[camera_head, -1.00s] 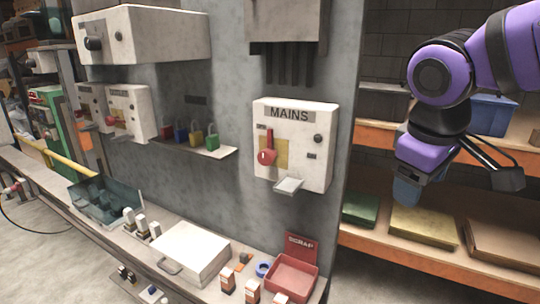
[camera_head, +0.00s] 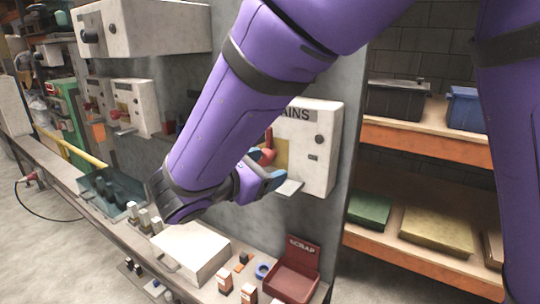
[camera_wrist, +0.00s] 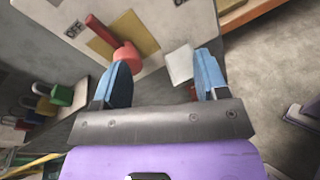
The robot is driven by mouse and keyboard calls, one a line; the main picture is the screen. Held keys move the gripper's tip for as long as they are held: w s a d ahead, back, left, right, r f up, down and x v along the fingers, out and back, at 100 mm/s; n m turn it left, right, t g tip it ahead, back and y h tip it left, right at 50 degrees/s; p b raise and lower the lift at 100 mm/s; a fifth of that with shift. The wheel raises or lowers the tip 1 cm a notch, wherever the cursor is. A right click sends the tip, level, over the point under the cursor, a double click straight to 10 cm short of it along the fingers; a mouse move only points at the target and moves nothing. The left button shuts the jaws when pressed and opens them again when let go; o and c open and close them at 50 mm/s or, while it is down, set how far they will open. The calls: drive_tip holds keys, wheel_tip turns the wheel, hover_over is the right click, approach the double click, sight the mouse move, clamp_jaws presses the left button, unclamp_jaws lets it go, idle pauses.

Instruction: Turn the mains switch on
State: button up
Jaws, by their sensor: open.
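The mains switch box (camera_head: 322,150) is a white box on the grey wall, partly hidden behind my purple arm in the head view. Its red lever (camera_head: 268,147) with a round knob shows beside my gripper. In the wrist view the red lever (camera_wrist: 101,29) lies on a yellow plate (camera_wrist: 135,42), with its red knob (camera_wrist: 128,58) at the left fingertip. My gripper (camera_wrist: 165,75) is open, its blue fingers apart; the left finger is at or close to the knob, and I cannot tell whether they touch. A small pale ledge (camera_wrist: 180,63) sits between the fingertips.
Several coloured padlocks (camera_wrist: 40,105) hang at the left in the wrist view. A bench below holds a white case (camera_head: 190,250), a red scrap bin (camera_head: 292,280) and a dark glassy tray (camera_head: 112,190). Shelves (camera_head: 420,140) stand at the right.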

sight(262, 159)
drive_tip(key=a+f+n+t, duration=0.2)
drive_tip(key=a+n+t, duration=0.1)
drive_tip(key=a, duration=0.3)
drive_tip(key=shift+y, duration=0.4)
drive_tip(key=x, duration=1)
drive_tip(key=shift+d+r, duration=0.2)
drive_tip(key=shift+r, duration=0.15)
drive_tip(key=c, duration=0.9)
